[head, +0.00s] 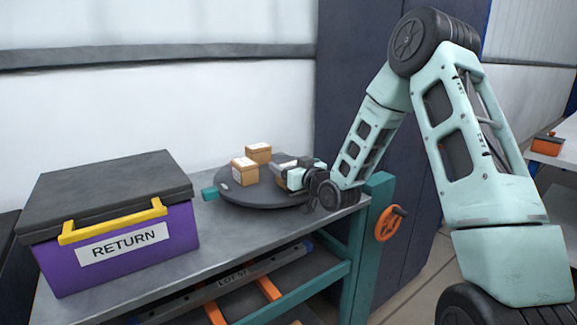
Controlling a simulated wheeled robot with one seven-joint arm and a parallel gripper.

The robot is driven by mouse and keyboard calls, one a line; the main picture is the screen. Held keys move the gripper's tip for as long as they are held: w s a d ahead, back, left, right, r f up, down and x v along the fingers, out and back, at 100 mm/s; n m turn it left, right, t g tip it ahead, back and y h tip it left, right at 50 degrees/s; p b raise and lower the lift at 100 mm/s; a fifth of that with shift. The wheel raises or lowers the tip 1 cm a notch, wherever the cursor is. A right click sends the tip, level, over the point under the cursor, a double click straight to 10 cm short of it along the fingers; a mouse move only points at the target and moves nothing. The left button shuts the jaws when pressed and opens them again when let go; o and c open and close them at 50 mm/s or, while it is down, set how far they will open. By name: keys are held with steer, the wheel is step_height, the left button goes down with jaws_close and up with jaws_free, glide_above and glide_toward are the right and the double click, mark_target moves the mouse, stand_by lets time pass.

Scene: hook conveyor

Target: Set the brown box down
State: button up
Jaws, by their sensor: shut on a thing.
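My gripper (286,174) is at the right part of a round dark turntable (262,198), reaching in from the right. It is shut on a brown box (281,182), which is mostly hidden behind the gripper. The held box is low over the turntable; I cannot tell whether it touches the surface. Two other brown boxes stand upright on the turntable: one nearer (245,173) with a white label, and one farther back (258,153). Both are to the left of my gripper.
The turntable stands on a grey-topped workbench (222,243) with a teal frame. A purple bin (180,232) with a dark lid, yellow handle and RETURN label stands at left. An orange handwheel (389,223) is at the bench's right end. A dark cabinet stands behind.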

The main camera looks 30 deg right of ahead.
steer(key=shift+f, duration=0.1)
steer(key=o, duration=1)
steer(key=shift+o, duration=0.2)
steer(key=s+p, duration=0.5)
steer(key=s, duration=0.8)
steer(key=shift+d, duration=0.4)
